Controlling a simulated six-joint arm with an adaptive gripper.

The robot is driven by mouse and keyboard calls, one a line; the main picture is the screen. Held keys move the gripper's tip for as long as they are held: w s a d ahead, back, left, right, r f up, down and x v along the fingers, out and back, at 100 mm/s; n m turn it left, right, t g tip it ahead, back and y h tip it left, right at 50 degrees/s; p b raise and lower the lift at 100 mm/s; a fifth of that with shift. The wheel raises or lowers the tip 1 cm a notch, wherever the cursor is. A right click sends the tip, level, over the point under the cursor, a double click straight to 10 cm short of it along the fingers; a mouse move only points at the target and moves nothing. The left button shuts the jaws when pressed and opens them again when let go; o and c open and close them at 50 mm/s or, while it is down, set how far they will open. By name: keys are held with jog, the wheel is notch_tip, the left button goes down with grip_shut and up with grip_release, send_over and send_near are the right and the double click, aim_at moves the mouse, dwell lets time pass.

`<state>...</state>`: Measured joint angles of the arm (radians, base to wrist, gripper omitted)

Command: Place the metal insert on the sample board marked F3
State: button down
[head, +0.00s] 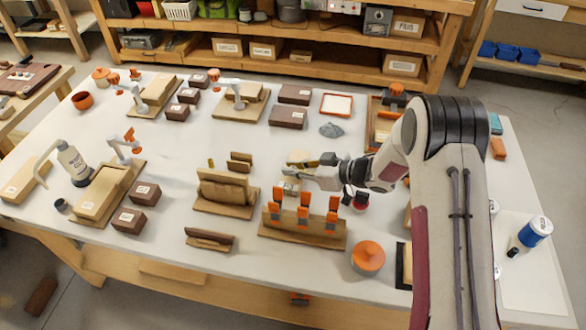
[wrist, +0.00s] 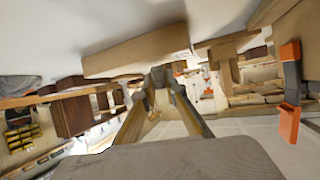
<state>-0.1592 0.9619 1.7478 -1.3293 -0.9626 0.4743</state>
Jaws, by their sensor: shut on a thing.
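My gripper (head: 296,168) is over the middle of the table, behind the stand with orange clamps, and points left. In the wrist view my gripper's fingers (wrist: 162,84) close on a small grey piece (wrist: 161,76), which looks like the metal insert; its shape is mostly hidden. Wooden boards with clamps stand at the front left (head: 84,222), back left (head: 133,112) and back middle (head: 232,117). Their markings are too small to read, so I cannot tell which is F3. A small pale labelled block (head: 291,187) sits just below my gripper.
A wooden stand with orange clamps (head: 302,232) is close in front of my gripper. A slotted wooden holder (head: 226,192) stands to its left. Dark labelled boxes (head: 288,116) are behind. An orange lidded pot (head: 368,257) is at the front. White table is free at centre left.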

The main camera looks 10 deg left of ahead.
jog(key=shift+f, duration=0.3)
jog(key=c, duration=2.1)
grip_release()
jog(key=shift+r, duration=0.15)
jog(key=shift+s+d+r, duration=0.1)
jog(key=shift+d+r, duration=0.2)
jog(key=shift+d, duration=0.2)
jog(key=v, duration=1)
jog(key=shift+s+d+r, duration=0.15)
jog(key=shift+s+d, duration=0.1)
jog(key=shift+d, duration=0.05)
